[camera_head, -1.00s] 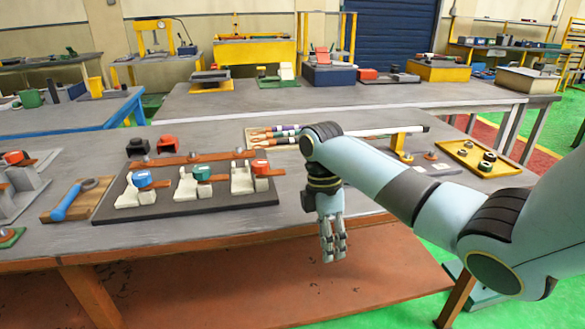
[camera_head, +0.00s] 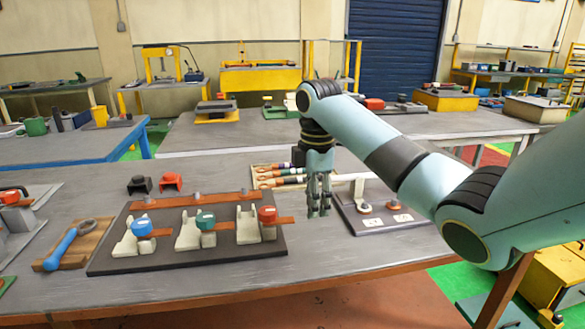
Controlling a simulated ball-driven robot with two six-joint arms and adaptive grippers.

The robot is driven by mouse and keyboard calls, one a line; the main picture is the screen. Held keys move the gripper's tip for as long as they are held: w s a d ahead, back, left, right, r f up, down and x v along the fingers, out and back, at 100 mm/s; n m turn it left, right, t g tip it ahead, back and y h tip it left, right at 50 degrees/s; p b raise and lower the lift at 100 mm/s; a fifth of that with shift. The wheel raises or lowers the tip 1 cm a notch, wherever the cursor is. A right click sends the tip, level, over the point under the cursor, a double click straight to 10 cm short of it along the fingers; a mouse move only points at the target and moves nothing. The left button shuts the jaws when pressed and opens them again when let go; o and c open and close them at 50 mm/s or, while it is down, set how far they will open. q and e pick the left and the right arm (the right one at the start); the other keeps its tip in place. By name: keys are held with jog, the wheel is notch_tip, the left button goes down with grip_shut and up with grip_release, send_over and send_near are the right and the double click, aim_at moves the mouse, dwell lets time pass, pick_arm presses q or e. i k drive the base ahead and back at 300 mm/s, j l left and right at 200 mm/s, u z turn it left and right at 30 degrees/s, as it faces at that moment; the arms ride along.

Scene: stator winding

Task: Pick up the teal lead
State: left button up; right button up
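The teal lead (camera_head: 206,219) is a small teal block on a cream holder, in the middle of a row of three on a dark board. A blue lead (camera_head: 142,227) sits to its left and a red lead (camera_head: 268,215) to its right, each on its own cream holder. My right gripper (camera_head: 319,213) hangs fingers down, to the right of the board and apart from the teal lead. Nothing shows in its fingers; their opening is too small to judge. My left gripper is out of view.
The dark board (camera_head: 190,264) lies near the table's front edge. A blue-handled tool (camera_head: 62,248) lies left of it. A tray of several coloured-handled tools (camera_head: 280,180) lies behind my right gripper, and a dark plate (camera_head: 400,228) with small parts lies right of it.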

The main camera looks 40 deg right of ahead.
aim_at(292, 171)
jog(key=i+l, duration=0.95)
jog(key=i, duration=0.2)
